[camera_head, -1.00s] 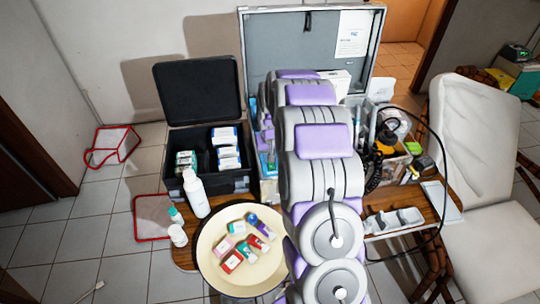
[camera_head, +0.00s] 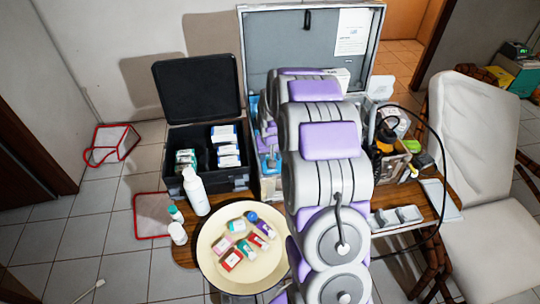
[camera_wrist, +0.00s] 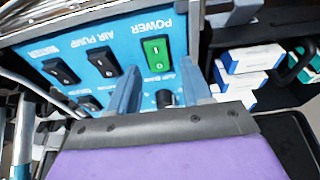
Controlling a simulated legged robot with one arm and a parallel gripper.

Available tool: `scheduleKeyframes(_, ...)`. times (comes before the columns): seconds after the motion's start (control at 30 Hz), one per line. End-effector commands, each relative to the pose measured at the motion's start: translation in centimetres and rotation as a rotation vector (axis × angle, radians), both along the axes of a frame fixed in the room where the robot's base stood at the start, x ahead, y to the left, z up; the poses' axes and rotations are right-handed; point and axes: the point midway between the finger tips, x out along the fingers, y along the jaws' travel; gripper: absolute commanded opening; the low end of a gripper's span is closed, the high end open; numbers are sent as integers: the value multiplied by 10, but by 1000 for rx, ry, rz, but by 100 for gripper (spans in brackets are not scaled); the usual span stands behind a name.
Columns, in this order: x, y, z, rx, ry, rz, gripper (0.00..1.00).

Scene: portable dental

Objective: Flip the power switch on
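In the wrist view the green power switch (camera_wrist: 155,49) sits on a blue panel (camera_wrist: 125,38) under the upside-down label POWER. It is a rocker with a white mark; which way it is set, I cannot tell. My gripper (camera_wrist: 159,75) has its two blue-grey fingers apart with nothing between them. The fingertips point at the panel just below the switch in the picture. Whether they touch the panel is unclear.
Black AIR PUMP (camera_wrist: 103,57) and WATER (camera_wrist: 60,71) switches lie left of the power switch. A black knob (camera_wrist: 164,98) shows between the fingers. White-and-blue boxes (camera_wrist: 248,59) stand at right. In the head view a round tray (camera_head: 222,275) and white bottle (camera_head: 195,190) stand left of my arm.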

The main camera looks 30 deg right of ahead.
Motion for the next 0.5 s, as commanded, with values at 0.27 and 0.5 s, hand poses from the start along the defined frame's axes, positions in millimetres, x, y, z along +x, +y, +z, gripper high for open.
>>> scheduleKeyframes(0.27,0,0,1,0,0,0,49)
scheduleKeyframes(0.5,-4,1,21,-1,-3,0,49)
